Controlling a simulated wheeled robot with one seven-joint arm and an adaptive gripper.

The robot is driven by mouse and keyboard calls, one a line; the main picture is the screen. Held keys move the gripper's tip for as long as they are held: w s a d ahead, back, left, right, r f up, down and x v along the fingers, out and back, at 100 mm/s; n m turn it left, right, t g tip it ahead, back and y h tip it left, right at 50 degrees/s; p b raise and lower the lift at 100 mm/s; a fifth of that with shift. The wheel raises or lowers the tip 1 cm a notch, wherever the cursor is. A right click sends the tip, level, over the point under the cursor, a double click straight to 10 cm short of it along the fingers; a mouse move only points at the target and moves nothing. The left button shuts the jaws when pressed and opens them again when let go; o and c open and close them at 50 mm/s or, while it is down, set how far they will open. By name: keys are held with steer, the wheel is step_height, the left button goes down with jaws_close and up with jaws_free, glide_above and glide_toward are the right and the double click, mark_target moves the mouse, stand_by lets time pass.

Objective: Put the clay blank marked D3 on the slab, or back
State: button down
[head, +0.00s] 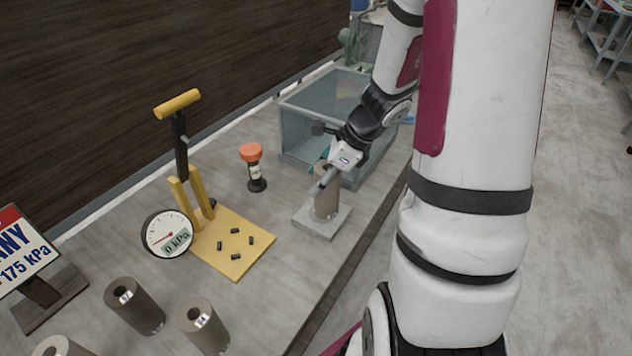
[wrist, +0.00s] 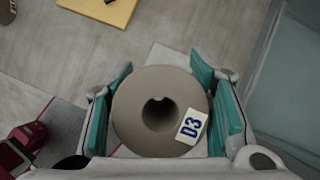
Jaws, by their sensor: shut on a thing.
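The clay blank marked D3 (wrist: 140,90) is a thick grey-brown cylinder with a hole through its middle and a white D3 label on its top. It stands upright between the teal finger pads of my gripper (wrist: 172,95), which is shut on it. In the head view the blank (head: 326,203) shows below my gripper (head: 326,175), over the pale square slab (head: 311,228). Its lower end appears at the slab's top, but I cannot tell whether it bears on it. A slab corner also shows in the wrist view (wrist: 166,55).
A yellow-handled press (head: 181,150) with a round gauge (head: 167,234) reading 0 kPa stands left, with small black pieces on its yellow base (head: 222,266).

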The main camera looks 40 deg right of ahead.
steer(key=w, duration=0.1)
steer(key=w+d, duration=0.1)
steer(key=shift+w+f, duration=0.15)
steer(key=shift+w, duration=0.2)
steer(key=shift+f, duration=1.75)
steer(key=shift+f, duration=0.15)
steer(key=c, duration=0.8)
jaws_free()
steer(key=shift+o, duration=0.2)
